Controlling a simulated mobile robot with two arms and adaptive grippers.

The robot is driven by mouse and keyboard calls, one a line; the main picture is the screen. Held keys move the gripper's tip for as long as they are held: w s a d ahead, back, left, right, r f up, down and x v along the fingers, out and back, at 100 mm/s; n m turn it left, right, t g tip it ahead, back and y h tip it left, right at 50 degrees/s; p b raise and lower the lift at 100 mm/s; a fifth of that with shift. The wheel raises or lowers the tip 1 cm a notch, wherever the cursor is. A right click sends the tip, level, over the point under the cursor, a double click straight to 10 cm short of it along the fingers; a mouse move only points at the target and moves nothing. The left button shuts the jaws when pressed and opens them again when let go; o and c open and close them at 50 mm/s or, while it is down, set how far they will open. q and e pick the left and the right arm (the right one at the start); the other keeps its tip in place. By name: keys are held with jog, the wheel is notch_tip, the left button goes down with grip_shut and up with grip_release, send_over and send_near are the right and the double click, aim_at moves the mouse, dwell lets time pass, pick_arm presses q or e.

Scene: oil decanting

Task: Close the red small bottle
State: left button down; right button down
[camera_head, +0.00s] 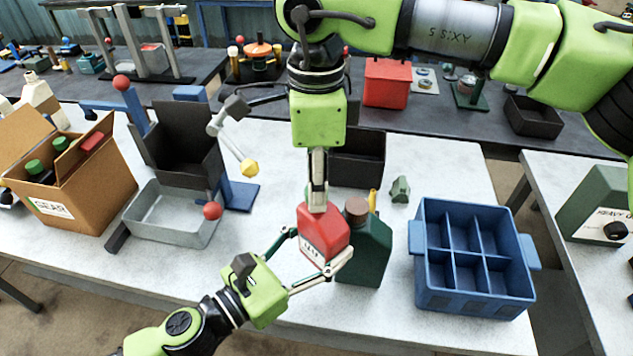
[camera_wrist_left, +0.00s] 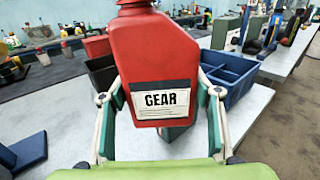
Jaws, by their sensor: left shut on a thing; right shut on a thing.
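The red small bottle (camera_head: 322,236) stands out in the middle of the head view, in front of the white table. It also fills the middle of the left wrist view (camera_wrist_left: 154,62), with a white label reading GEAR. My left gripper (camera_head: 318,262) is shut around the bottle's body from the front left; its fingers also show on both sides in the left wrist view (camera_wrist_left: 161,112). My right gripper (camera_head: 317,200) points down from above and is shut at the bottle's top. The cap and the neck are hidden by the right fingers in the head view.
A dark green bottle (camera_head: 366,250) with a brown cap stands close to the red bottle's right. A blue divided crate (camera_head: 473,294) is further right. A cardboard box (camera_head: 104,195), a grey metal tray (camera_head: 172,232) and a black bin (camera_head: 358,170) stand around.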

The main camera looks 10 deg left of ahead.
jog(key=m, duration=0.5)
jog(key=c, duration=1.7)
grip_release()
jog(key=shift+r, duration=2.3)
jog(key=shift+c, duration=0.3)
